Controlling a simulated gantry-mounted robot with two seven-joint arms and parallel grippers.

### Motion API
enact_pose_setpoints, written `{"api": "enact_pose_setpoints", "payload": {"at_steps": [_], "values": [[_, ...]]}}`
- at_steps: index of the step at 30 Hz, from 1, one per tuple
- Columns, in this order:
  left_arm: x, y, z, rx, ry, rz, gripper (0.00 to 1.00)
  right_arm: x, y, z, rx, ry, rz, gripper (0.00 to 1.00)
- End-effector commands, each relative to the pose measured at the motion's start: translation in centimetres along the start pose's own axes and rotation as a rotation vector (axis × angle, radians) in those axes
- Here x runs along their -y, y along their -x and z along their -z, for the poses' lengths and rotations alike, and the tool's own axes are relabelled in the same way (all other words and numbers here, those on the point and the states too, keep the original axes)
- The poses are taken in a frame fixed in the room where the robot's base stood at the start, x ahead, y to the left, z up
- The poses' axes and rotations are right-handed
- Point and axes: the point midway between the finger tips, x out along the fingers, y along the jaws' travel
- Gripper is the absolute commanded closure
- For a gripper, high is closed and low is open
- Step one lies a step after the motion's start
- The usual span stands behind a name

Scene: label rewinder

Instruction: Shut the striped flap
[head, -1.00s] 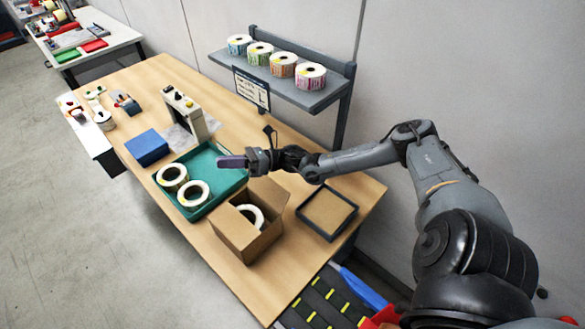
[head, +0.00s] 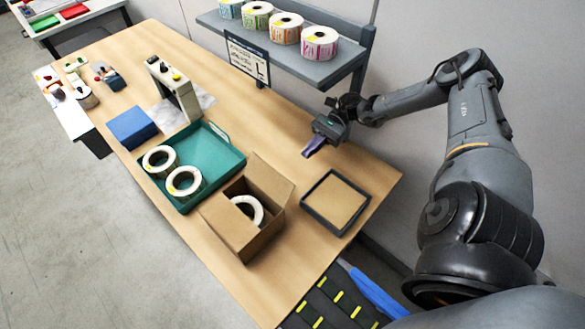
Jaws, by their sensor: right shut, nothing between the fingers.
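An open cardboard box (head: 237,232) stands near the front of the wooden table, with a white label roll (head: 248,208) inside. One box flap (head: 270,180) stands raised and tilted outward at the box's far right side. I cannot make out stripes on it or on any other flap. My right gripper (head: 312,148) is shut and empty, with purple fingers. It hangs above the table, behind and to the right of the box, apart from the flap. My left gripper is not in view.
A green tray (head: 226,160) with two label rolls (head: 171,172) touches or nearly touches the box's left. A black-rimmed square tray (head: 336,203) lies to its right. A shelf (head: 298,60) with colored rolls hangs behind. Bare tabletop lies between box and wall.

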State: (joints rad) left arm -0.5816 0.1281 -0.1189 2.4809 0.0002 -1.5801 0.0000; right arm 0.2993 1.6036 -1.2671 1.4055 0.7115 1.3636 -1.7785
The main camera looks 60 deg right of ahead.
Motion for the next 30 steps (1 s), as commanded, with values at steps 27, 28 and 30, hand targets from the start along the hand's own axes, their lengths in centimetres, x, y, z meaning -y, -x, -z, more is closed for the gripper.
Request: {"api": "enact_pose_setpoints", "payload": {"at_steps": [27, 28, 30], "values": [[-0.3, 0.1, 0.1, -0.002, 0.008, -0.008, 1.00, -0.1, -8.1, 0.1, -0.003, 0.000, -0.001, 1.00], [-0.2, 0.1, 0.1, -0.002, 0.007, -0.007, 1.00, -0.1, -8.1, 0.1, -0.003, 0.000, -0.001, 1.00], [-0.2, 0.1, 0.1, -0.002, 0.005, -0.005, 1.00, -0.1, -8.1, 0.1, -0.003, 0.000, -0.001, 1.00]]}}
